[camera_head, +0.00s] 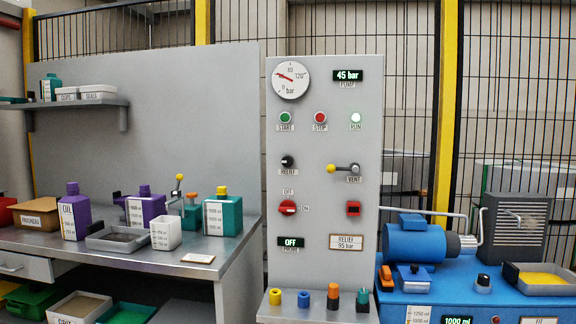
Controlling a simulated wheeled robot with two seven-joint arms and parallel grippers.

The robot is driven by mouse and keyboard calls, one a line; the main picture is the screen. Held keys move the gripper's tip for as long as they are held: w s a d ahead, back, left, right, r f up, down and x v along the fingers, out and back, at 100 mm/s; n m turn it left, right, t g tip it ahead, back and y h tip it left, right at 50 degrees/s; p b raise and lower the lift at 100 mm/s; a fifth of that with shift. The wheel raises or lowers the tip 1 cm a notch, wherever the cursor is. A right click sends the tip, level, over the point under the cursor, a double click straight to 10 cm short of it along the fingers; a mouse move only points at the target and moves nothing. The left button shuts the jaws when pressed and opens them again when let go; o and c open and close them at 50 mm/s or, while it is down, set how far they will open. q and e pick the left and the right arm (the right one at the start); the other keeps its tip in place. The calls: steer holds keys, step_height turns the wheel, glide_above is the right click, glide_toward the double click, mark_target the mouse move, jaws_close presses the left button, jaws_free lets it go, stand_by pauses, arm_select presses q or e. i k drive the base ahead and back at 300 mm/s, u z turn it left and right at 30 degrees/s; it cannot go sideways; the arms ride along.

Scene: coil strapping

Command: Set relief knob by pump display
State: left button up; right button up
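The relief knob (288,161) is a small black knob on the left of the grey upright panel (325,140), above its RELIEF label. The pump display (346,76) at the panel's top right reads 45 bar. A round white gauge (290,79) marked in bar is to its left, with a red needle pointing left and slightly up. A card (347,242) low on the panel reads RELIEF 95 bar. Neither of my grippers is in view, and nothing covers the knob.
The green start button (285,118), red stop button (320,118), lit run lamp (356,118), yellow-tipped vent lever (343,168) and red rotary switch (288,207) surround the knob. A lower display (290,242) reads OFF.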

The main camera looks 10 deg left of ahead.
mark_target(287, 161)
steer(key=z, duration=0.85)
steer(key=i, duration=1.5)
steer(key=u, duration=0.6)
